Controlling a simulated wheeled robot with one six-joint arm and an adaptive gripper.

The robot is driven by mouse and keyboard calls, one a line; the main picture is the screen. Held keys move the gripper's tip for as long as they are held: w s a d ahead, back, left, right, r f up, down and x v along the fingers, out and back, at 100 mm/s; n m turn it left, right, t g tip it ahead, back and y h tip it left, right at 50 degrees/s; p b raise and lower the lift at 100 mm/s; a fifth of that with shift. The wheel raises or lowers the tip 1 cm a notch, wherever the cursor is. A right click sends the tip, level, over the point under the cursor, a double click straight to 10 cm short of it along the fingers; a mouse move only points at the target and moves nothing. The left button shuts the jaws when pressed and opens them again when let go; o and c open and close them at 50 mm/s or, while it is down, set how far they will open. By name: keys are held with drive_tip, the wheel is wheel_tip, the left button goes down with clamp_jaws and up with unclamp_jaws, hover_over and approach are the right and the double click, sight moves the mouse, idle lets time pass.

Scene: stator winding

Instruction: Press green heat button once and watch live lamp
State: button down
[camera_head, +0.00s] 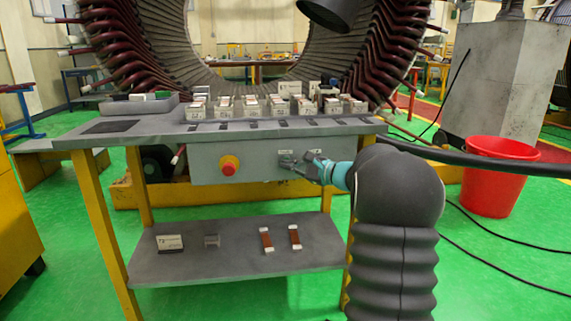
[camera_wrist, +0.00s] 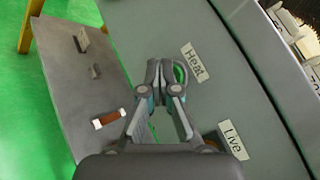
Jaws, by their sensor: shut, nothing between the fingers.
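The grey control box (camera_head: 258,168) hangs under the front edge of the workbench. My gripper (camera_head: 287,161) is shut and empty, with its fingertips at the box's front face. In the wrist view, my fingertips (camera_wrist: 162,72) are over the green heat button, beside the "Heat" label (camera_wrist: 195,62). Only a green rim of the heat button (camera_wrist: 182,72) shows; whether the tips touch it or how far it is pushed is hidden. The "Live" label (camera_wrist: 233,141) is at lower right. Next to it a brownish sliver of the live lamp (camera_wrist: 211,138) shows behind my finger; I cannot tell whether it is lit.
A red knob on a yellow base (camera_head: 229,166) sits left of my gripper on the box. The lower shelf (camera_head: 220,262) holds small parts. White labelled blocks (camera_head: 251,105) line the benchtop. A red bucket (camera_head: 497,175) stands at right.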

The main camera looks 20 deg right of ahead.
idle(0.8)
drive_tip(key=shift+s+a+b, duration=0.2)
drive_tip(key=shift+s+b, duration=0.35)
drive_tip(key=shift+s, duration=0.15)
drive_tip(key=shift+s+a+b, duration=0.25)
drive_tip(key=shift+s+b, duration=0.2)
drive_tip(key=shift+s, duration=0.35)
drive_tip(key=shift+s+a+b, duration=0.2)
drive_tip(key=shift+s+b, duration=0.2)
drive_tip(key=shift+s, duration=0.4)
drive_tip(key=shift+s+a+b, duration=0.25)
drive_tip(key=shift+s+b, duration=0.2)
drive_tip(key=shift+s, duration=0.35)
